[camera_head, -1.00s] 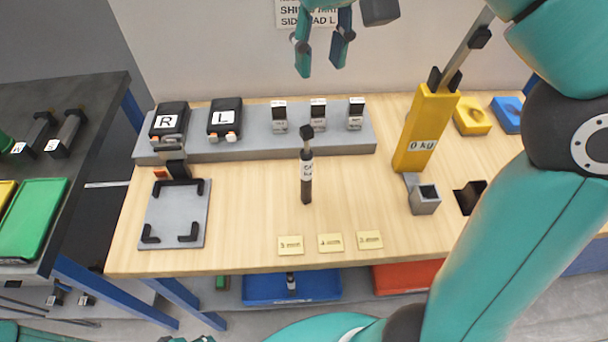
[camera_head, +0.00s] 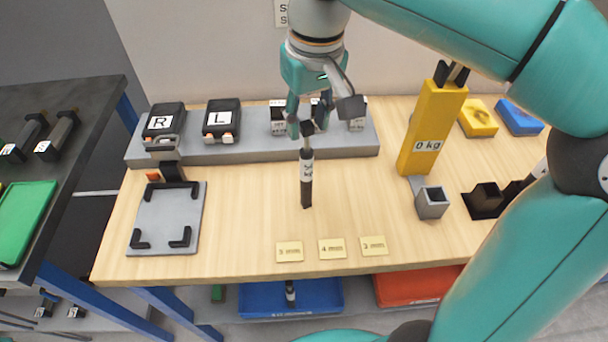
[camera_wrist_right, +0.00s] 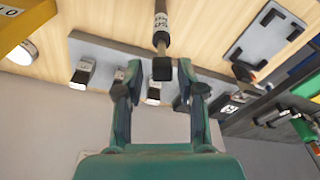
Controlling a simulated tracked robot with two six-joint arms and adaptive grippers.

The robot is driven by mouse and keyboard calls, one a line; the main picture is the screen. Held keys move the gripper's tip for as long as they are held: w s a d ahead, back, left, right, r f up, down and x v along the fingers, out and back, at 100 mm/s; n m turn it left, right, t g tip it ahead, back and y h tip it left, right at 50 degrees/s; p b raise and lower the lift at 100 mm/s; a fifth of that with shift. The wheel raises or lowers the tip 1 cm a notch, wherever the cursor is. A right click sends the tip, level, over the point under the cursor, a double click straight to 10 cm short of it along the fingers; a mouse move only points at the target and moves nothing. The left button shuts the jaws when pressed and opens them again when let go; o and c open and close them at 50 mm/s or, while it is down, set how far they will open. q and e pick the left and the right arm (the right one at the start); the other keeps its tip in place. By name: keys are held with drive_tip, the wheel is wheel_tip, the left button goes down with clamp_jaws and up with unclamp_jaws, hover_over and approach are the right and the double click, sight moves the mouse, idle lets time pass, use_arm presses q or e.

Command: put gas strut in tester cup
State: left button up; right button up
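The gas strut (camera_head: 306,185) has a dark body, a white label, a thin rod and a black end block on top. It appears upright on the wooden table. My right gripper (camera_head: 307,127) is open above it, with its fingertips around the level of the end block. In the right wrist view the strut's end block (camera_wrist_right: 162,68) shows between the spread fingers (camera_wrist_right: 160,75), with gaps on both sides. The grey square tester cup (camera_head: 432,203) stands to the right, at the foot of the yellow tester (camera_head: 432,130) marked "0 kg". My left gripper is not in view.
A grey rail (camera_head: 250,152) behind the strut carries blocks marked R and L and several small units. A grey plate with black corners (camera_head: 165,220) lies left. Yellow cards (camera_head: 332,249) lie in front. A black holder (camera_head: 484,200) is right of the cup.

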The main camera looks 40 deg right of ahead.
sight(305, 149)
drive_tip(key=f, duration=0.4)
drive_tip(key=shift+w+a+f, duration=0.1)
drive_tip(key=shift+w+f, duration=0.05)
drive_tip(key=shift+w, duration=0.1)
drive_tip(key=shift+c, duration=0.2)
clamp_jaws()
